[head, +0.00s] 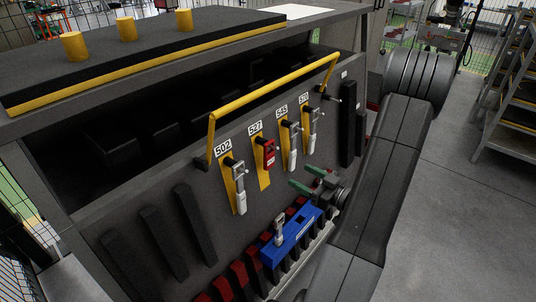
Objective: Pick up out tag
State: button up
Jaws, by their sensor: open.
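A red tag (265,153) with small white marking hangs at the yellow strip under the label 527 on the dark sloped panel. It is the likeliest out tag, but its writing is too small to read. My gripper (306,179) has green fingertips and is open and empty. It is in front of the panel, below and to the right of the red tag, apart from it in the picture. More red pieces (240,272) sit in a dark slotted rack at the panel's foot; whether they are tags I cannot tell.
A blue block (292,240) sits on the rack below my gripper. Dark bars (172,241) stand at left. Floor (460,210) is clear at right.

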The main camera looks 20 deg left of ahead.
aim_at(271, 157)
jog(key=p+x, duration=0.1)
jog(key=x, duration=0.7)
jog(key=shift+a, duration=0.15)
jog(key=p+x, duration=0.1)
jog(key=x, duration=0.1)
jog(key=p+x, duration=0.1)
jog(key=x, duration=0.1)
jog(key=shift+w+r, duration=0.15)
jog(key=shift+r, duration=0.25)
jog(key=shift+w+a, duration=0.25)
jog(key=shift+a, duration=0.3)
jog(key=c, duration=1)
